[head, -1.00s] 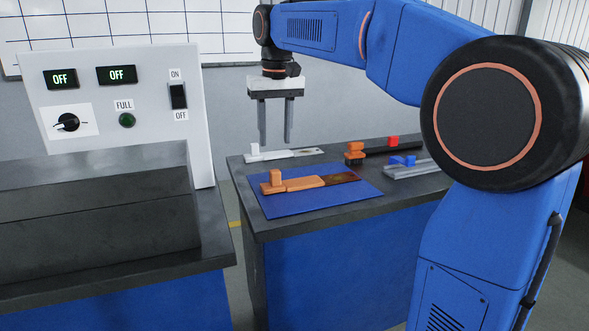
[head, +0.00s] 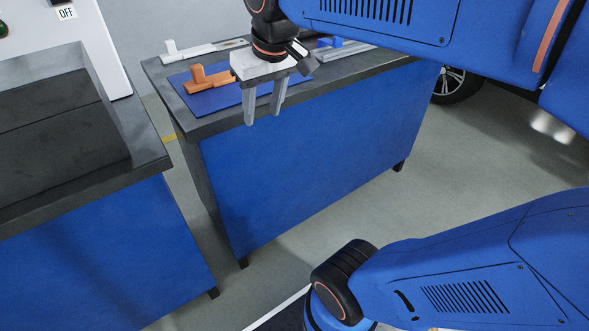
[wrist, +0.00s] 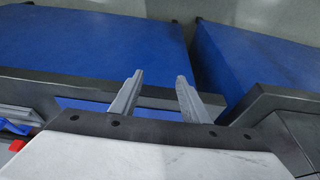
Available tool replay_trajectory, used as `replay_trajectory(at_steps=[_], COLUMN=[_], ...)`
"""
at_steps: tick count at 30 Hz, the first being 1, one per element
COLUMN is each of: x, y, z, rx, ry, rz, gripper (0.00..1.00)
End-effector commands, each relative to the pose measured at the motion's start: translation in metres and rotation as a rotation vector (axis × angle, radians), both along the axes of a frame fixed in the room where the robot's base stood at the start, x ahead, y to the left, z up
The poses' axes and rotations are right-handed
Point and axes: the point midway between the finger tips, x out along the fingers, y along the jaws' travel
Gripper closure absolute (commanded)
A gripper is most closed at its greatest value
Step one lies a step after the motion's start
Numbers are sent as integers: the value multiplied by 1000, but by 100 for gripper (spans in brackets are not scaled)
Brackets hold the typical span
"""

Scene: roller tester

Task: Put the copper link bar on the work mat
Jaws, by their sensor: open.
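The copper link bar (head: 211,83) lies on the blue work mat (head: 216,101), near the mat's left part in the head view. Its upright end block is at the left; its right end is hidden behind my gripper. My gripper (head: 262,112) is open and empty, in front of the bar and apart from it, with its fingers pointing down by the bench's front edge. In the wrist view both fingers (wrist: 158,88) stand apart with nothing between them, and a strip of the mat (wrist: 85,104) shows beyond.
A silver bar (head: 190,49) lies behind the mat, and a blue-handled bar (head: 335,46) lies to the right on the bench (head: 300,130). The tester's dark counter (head: 60,130) stands to the left across a narrow gap. Open floor lies in front of the bench.

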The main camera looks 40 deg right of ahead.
Motion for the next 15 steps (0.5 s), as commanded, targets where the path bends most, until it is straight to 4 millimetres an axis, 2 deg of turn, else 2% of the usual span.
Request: replay_trajectory(at_steps=[1, 6, 10, 15], x=[-17, -62, -84, -98], y=[-3, -9, -12, -13], z=[-15, -65, -95, -114], rx=[0, -4, -6, -8], ry=[-13, -56, -80, -96], rz=[-2, -2, -3, -3], gripper=[58, 58, 58, 58])
